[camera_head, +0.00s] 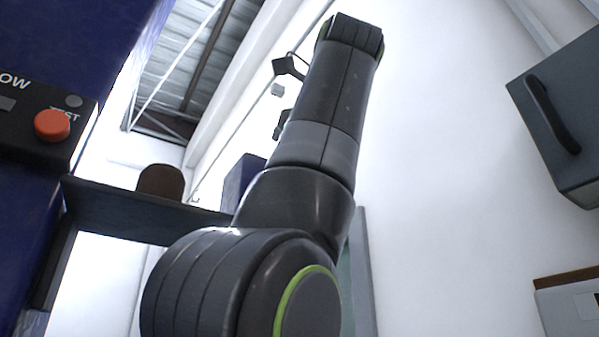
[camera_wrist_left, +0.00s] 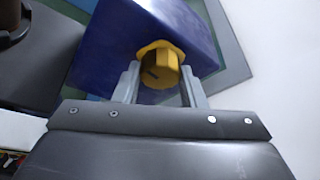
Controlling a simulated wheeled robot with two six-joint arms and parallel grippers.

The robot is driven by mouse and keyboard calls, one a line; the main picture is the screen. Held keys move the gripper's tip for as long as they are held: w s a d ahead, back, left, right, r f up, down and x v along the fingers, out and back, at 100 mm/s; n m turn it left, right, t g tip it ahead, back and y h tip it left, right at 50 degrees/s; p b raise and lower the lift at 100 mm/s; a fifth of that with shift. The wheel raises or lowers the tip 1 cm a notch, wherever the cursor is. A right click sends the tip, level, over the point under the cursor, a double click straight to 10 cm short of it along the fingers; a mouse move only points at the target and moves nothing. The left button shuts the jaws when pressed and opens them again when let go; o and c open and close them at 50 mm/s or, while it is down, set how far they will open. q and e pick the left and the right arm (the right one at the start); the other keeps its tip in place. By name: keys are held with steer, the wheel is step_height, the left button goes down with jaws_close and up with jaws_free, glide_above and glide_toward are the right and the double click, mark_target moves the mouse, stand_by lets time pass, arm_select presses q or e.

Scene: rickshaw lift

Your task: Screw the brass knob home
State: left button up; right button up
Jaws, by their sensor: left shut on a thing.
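The brass knob (camera_wrist_left: 168,68) is yellow and faceted, with a dark slot, and sits against a wider yellow collar on the face of a blue box (camera_wrist_left: 103,42). My left gripper (camera_wrist_left: 161,80) is shut on the knob, one grey finger on each side, in the left wrist view. The fingertips partly cover the knob's sides. I cannot tell how far the knob is screwed in. In the head view my arm fills the middle and hides the knob; part of a blue box (camera_head: 243,178) shows behind it. My right gripper is in neither view.
A blue cabinet with a red button (camera_head: 52,125) stands at the left. A dark shelf (camera_head: 120,204) holds a brown round object (camera_head: 161,182). A grey box with a black handle (camera_head: 552,115) is at the right. White wall lies between it and my arm.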

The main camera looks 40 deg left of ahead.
arm_select(q)
steer(key=shift+m+g, duration=0.3)
steer(key=shift+m, duration=0.1)
steer(key=o, duration=1)
steer(key=shift+a, duration=0.15)
